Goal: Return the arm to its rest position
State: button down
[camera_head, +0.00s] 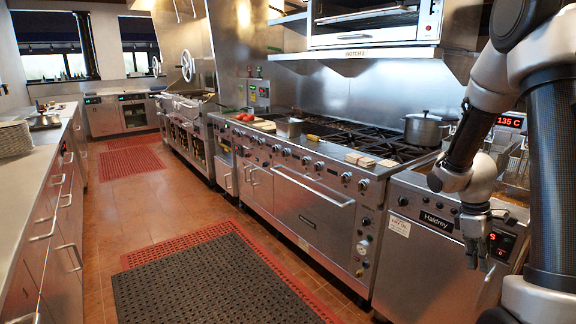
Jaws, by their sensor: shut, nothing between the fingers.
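My gripper (476,252) hangs at the right side of the head view, pointing down in front of the fryer (424,236) marked Haldrey. Its fingers are shut with nothing between them. My arm comes down from the upper right, bends, and folds back close to my dark column at the right edge. The gripper is near the fryer's front panel; I cannot tell how large the gap is.
A long range (318,193) runs along the right, with a steel pot (425,130) on its burners. A counter (40,165) with drawers and stacked plates (14,138) stands at left. The aisle between them is clear, with a dark mat (215,285) on the floor.

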jog(key=s+a+r+m+t, duration=0.2)
jog(key=s+a+r, duration=0.2)
jog(key=r, duration=0.3)
jog(key=s+a+r+m+t+y, duration=0.1)
jog(key=s+a+r+m+t, duration=0.1)
jog(key=s+a+r, duration=0.3)
jog(key=s+a+r+m+t+y, duration=0.1)
jog(key=s+a+r+m+t, duration=0.1)
jog(key=r, duration=0.8)
jog(key=s+a+m, duration=0.1)
jog(key=s+a, duration=0.1)
jog(key=s, duration=0.1)
jog(key=shift+s+a+m+t, duration=0.25)
jog(key=shift+s+m+t, duration=0.05)
jog(key=shift+s+t, duration=0.1)
jog(key=shift+d+r, duration=0.1)
